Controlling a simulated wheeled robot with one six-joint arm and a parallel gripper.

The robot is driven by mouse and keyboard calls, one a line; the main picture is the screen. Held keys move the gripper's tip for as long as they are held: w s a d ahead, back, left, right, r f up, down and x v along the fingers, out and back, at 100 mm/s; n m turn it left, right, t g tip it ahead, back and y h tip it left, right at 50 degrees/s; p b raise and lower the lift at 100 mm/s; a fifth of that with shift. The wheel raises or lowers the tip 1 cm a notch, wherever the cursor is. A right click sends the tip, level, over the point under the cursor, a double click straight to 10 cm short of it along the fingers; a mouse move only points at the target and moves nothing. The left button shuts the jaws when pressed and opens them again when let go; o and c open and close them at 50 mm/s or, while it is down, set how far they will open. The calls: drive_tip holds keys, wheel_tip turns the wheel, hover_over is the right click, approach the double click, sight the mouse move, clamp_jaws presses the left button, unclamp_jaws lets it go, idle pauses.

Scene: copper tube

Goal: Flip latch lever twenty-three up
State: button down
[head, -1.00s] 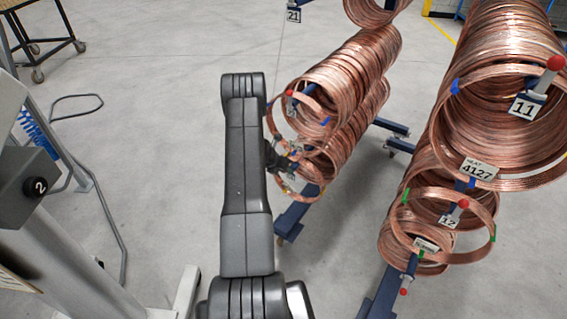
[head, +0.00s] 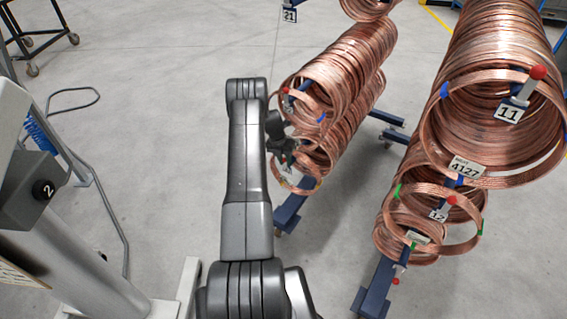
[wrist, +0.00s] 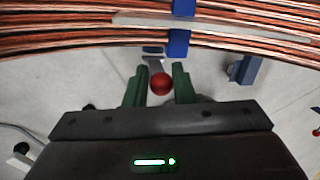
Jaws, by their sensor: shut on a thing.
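My gripper (wrist: 160,88) has its green fingers on either side of a red ball knob (wrist: 161,84) and is shut on it. The knob is the end of a latch lever, whose grey shaft (wrist: 154,62) runs up from it in the wrist view. Copper coil loops (wrist: 80,38) with a blue band pass just above the fingers. In the head view my gripper (head: 284,153) is at the lower coil (head: 318,158) of the left rack. The lever there is mostly hidden by my arm, and I cannot read its number plate.
Above it on the same rack is another coil (head: 340,65); plate 21 (head: 289,15) hangs higher up. The right rack carries large coils with plates 11 (head: 508,114) and 12 (head: 438,215). A grey machine post (head: 75,250) stands at left.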

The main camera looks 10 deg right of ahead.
drive_tip(key=shift+w+d+f+g+y+b, duration=0.15)
drive_tip(key=shift+d+g+y+b, duration=0.2)
drive_tip(key=shift+b, duration=0.45)
drive_tip(key=c, duration=1.3)
unclamp_jaws()
drive_tip(key=shift+d, duration=0.15)
drive_tip(key=shift+a+r, duration=0.2)
drive_tip(key=shift+r, duration=0.05)
